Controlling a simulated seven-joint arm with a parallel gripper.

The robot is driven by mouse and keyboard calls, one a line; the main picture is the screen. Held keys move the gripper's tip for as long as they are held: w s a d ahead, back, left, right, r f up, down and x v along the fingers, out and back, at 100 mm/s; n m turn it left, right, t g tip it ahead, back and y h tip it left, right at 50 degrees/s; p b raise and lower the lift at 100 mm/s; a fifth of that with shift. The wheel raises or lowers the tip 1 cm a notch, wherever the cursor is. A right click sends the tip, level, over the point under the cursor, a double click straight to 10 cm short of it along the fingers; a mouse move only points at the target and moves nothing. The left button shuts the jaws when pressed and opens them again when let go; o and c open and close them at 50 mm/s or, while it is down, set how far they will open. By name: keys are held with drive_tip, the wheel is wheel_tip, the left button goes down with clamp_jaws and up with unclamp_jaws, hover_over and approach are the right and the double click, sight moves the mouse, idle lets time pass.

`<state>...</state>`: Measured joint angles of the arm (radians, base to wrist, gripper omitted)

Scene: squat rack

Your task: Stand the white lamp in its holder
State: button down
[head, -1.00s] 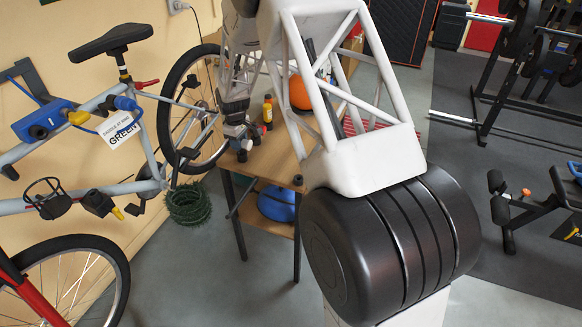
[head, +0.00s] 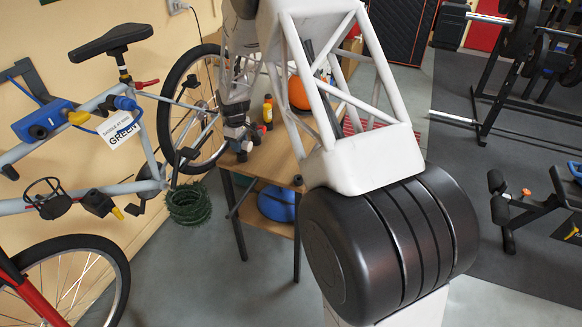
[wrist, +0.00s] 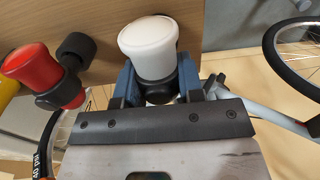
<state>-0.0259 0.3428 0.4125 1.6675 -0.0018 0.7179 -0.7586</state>
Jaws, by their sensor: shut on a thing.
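The white lamp (wrist: 148,38) has a pale rounded head and a black body, and it sits between the blue fingers of my gripper (wrist: 157,78) in the wrist view. The fingers are shut on its black body. A red lamp (wrist: 28,66) with a black body is left of the gripper in the wrist view, beside a black rounded part (wrist: 76,48). I cannot tell which part is the holder for the white lamp.
An orange ball (head: 299,92) and small bottles (head: 267,110) are on the table. A bicycle (head: 125,120) stands close on the left, its wheel near my gripper. A yellow thing (wrist: 6,88) shows at the wrist view's left edge.

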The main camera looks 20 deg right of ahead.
drive_tip(key=shift+f, duration=0.1)
unclamp_jaws()
idle(0.9)
